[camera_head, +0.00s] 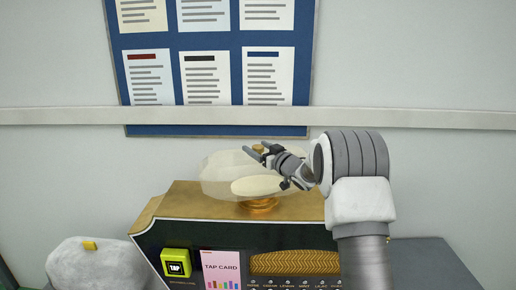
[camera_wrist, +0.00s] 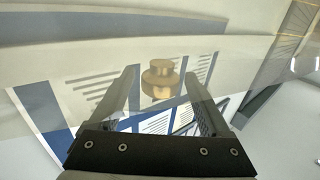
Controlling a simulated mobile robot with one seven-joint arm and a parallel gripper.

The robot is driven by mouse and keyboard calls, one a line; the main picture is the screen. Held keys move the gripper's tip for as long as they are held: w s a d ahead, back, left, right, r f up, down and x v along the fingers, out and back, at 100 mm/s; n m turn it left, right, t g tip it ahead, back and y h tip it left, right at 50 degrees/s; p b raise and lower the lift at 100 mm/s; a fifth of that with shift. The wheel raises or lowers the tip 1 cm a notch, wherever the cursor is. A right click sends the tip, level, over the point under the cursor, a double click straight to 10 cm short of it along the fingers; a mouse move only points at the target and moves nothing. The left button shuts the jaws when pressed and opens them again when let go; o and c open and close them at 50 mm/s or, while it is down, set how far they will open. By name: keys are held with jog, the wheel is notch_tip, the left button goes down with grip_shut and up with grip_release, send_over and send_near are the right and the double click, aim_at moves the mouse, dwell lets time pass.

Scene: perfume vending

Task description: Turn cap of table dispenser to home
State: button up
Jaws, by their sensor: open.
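The table dispenser (camera_head: 223,172) is a clear, rounded glass vessel on a gold foot (camera_head: 258,205), standing on top of the vending machine. Its small gold cap (camera_head: 258,148) sits at the top, partly hidden by my gripper (camera_head: 256,152). My gripper comes in from the right, just above the glass, with its dark fingers apart. In the wrist view, the round gold cap (camera_wrist: 160,78) appears between the two spread fingers of my gripper (camera_wrist: 160,76). No contact with the cap shows, and I cannot tell its depth relative to the fingertips.
The machine's gold top (camera_head: 180,203) carries the dispenser. Its front has a yellow-green tap reader (camera_head: 177,263) and a pink tap card sign (camera_head: 221,270). A white rail (camera_head: 420,118) and a blue notice board (camera_head: 215,130) are on the wall behind. A grey rounded object (camera_head: 88,265) stands lower left.

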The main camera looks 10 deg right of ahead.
jog(key=shift+c, duration=0.2)
grip_shut()
dwell(0.3)
